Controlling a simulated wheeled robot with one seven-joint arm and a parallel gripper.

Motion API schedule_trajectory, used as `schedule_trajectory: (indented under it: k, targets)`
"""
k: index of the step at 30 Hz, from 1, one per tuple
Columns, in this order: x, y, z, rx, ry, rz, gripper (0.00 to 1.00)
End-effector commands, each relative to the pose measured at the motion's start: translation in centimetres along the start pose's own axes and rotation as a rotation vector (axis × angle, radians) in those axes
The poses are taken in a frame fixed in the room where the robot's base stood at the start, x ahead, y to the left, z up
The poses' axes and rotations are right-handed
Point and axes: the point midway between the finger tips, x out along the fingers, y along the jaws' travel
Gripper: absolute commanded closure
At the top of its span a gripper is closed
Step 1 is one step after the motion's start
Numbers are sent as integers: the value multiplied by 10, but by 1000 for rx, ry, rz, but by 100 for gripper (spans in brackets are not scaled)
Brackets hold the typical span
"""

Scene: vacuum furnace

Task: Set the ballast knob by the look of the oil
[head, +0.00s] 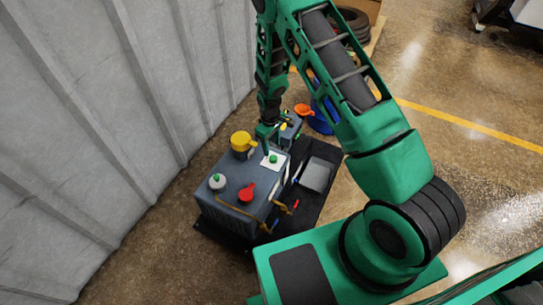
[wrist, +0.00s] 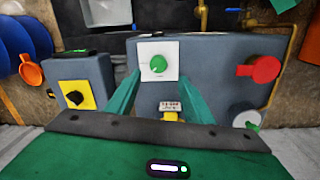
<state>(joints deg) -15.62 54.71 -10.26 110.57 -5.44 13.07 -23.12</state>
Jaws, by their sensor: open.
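The green knob (wrist: 157,64) sits on a white square plate (wrist: 166,47) on top of the grey pump body (wrist: 205,60); I take it for the ballast knob. It also shows in the head view (head: 273,159). My gripper (wrist: 158,78) is open, its green fingers spread to either side of the plate's near part. In the head view my gripper (head: 265,138) hangs just above the pump top. I cannot tell if a finger touches the knob. No oil window can be made out in either view.
The pump top also has a red handle (head: 247,193), a yellow cap (head: 242,142) and a white knob with a green top (head: 217,182). A smaller grey box with a black knob on yellow (wrist: 76,95) stands beside it. A corrugated wall (head: 110,110) rises at left.

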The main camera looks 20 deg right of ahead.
Motion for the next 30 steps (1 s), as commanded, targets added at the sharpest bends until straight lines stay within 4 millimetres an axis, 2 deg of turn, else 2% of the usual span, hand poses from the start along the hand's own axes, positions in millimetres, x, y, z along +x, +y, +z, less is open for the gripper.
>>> schedule_trajectory:
  k: [6, 13, 19, 27, 28, 30]
  targets:
    - [40, 5, 4, 8, -2, 0, 52]
    - [70, 7, 5, 10, -1, 0, 52]
    - [81, 6, 5, 10, 0, 0, 52]
    - [82, 6, 4, 10, 0, 0, 52]
    - [82, 6, 4, 10, 0, 0, 55]
    - [81, 6, 4, 10, 0, 0, 72]
